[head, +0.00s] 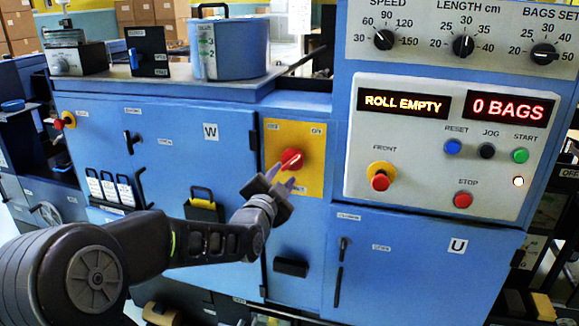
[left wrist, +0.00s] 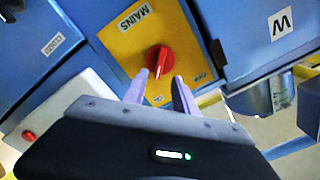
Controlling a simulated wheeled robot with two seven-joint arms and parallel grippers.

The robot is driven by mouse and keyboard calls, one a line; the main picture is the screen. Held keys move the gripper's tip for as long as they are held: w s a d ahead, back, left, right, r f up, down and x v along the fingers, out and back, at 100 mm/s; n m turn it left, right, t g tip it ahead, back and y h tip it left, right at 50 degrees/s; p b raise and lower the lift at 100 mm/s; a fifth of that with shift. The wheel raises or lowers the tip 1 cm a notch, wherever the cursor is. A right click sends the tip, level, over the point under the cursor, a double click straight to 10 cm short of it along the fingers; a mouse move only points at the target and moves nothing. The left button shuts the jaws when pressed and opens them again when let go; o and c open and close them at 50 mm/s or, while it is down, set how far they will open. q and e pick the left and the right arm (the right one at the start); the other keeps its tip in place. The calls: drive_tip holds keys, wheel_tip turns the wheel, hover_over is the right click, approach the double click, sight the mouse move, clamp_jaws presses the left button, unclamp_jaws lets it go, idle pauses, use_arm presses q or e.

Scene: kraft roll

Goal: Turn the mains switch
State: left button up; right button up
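The mains switch is a red rotary knob (head: 291,159) on a yellow plate (head: 312,181) on the blue machine front. In the left wrist view the knob (left wrist: 159,58) is just beyond my fingertips, below the MAINS label (left wrist: 134,18). My left gripper (head: 281,178) is in front of the plate, low and close to the knob. In the left wrist view my left gripper (left wrist: 161,75) has its two fingers apart with nothing held between them. Whether a fingertip touches the knob I cannot tell. My right gripper is not in view.
The control panel (head: 420,200), showing ROLL EMPTY and 0 BAGS, juts out at the right. A blue pot (head: 240,50) stands on the ledge above. The U door (head: 430,280) is below the panel.

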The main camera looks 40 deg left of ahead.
sight(292, 163)
use_arm(q)
drive_tip(key=x, duration=0.6)
drive_tip(key=shift+w+a+p, duration=0.1)
drive_tip(key=shift+w+p, duration=0.1)
drive_tip(key=shift+p, duration=0.2)
clamp_jaws()
